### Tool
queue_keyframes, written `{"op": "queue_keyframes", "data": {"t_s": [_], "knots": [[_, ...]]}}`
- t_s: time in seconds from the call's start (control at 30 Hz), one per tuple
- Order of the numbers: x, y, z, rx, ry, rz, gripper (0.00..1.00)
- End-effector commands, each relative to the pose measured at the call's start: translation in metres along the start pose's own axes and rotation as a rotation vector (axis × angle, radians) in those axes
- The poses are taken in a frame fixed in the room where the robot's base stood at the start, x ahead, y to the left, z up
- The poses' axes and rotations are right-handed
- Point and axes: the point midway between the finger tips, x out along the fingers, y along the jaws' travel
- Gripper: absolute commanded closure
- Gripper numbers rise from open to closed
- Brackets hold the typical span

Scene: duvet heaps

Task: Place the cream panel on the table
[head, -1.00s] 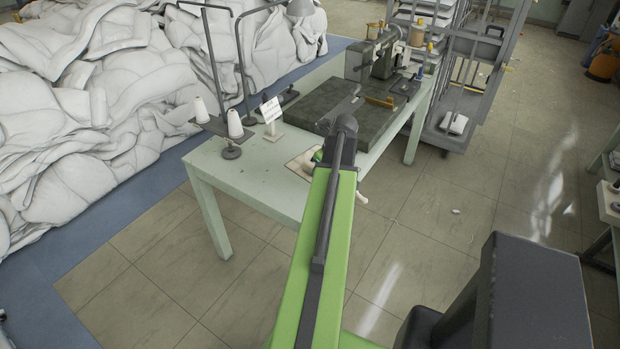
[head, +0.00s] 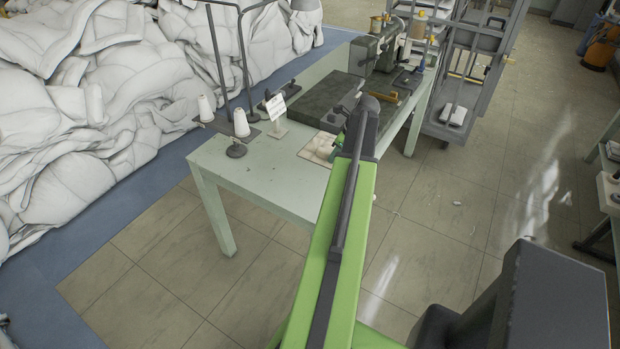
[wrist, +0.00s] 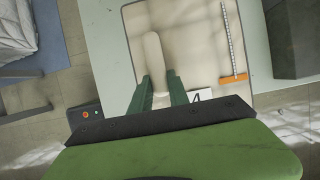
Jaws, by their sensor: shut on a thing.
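In the wrist view my gripper (wrist: 159,88) has its two dark green fingers around a narrow cream piece, which looks like the folded cream panel (wrist: 153,55). The piece lies over a beige board (wrist: 195,40); whether it touches the board is unclear. In the head view the board (head: 309,155) lies on the pale green table (head: 255,180), near its front edge. A cream shape shows over it beside my arm. My arm hides most of my gripper there.
A ruler with an orange end (wrist: 233,78) and a number card (wrist: 201,95) are on the board. The table's left front is clear.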

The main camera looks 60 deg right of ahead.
Motion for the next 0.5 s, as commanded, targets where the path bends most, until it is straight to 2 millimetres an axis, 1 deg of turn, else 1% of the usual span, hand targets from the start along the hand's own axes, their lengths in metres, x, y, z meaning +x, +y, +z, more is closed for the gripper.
{"op": "queue_keyframes", "data": {"t_s": [0.07,0.13,0.3,0.4,0.5], "knots": [[0.010,0.009,0.000,-0.001,0.000,0.000,1.00],[0.023,0.022,0.002,-0.002,0.000,0.000,1.00],[0.060,0.062,0.013,-0.002,-0.001,0.001,1.00],[0.077,0.081,0.020,-0.001,-0.001,0.000,1.00],[0.087,0.094,0.026,0.000,-0.001,-0.001,1.00]]}}
